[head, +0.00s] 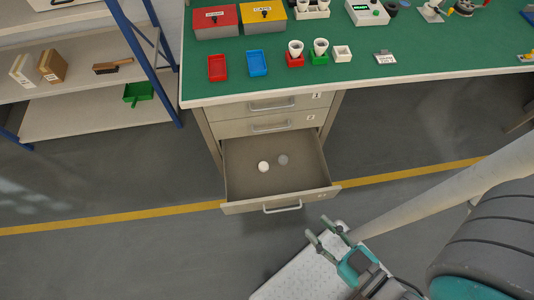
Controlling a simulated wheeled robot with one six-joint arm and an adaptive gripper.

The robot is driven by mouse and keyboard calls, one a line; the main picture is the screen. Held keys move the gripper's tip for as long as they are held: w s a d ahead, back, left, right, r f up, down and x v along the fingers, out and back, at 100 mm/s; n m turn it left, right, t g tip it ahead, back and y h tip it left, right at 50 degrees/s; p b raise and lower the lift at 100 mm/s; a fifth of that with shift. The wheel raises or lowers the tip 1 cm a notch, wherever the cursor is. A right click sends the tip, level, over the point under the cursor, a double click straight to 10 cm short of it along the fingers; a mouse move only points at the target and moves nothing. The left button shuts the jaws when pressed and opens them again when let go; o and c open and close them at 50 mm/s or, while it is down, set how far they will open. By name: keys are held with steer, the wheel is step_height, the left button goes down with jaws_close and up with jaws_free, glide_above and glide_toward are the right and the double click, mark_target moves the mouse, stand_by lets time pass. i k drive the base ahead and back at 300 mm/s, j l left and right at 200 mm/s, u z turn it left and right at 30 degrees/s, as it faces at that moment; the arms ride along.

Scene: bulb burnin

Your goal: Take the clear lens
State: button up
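Two small round pieces lie apart on the floor of the open bottom drawer (240,185). One is a bright white piece (263,166). The other is a grey, see-through-looking piece (283,159), just right of and behind the white one; it looks like the clear lens, though at this size I cannot be sure. My gripper (319,228) is in front of the drawer, near its front right corner. Its two fingers are spread apart with nothing between them. It touches neither piece.
The green-topped bench (440,73) overhangs the drawer's back. Two closed drawers (270,125) sit above the open one. Red and blue trays (257,63), boxes and bulb holders stand on the bench. A shelf rack (90,118) is at left. The floor left of the drawer is clear.

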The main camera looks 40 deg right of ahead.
mark_target(283, 159)
steer(key=l+u, duration=0.15)
steer(key=l, duration=0.35)
steer(key=k+l+u, duration=0.15)
steer(key=l, duration=0.35)
steer(key=l+u, duration=0.2)
steer(key=l, duration=0.3)
steer(key=k+l+u, duration=0.15)
steer(key=l, duration=0.3)
steer(key=k+l+u, duration=0.15)
steer(key=k+u, duration=0.2)
steer(key=k, duration=0.45)
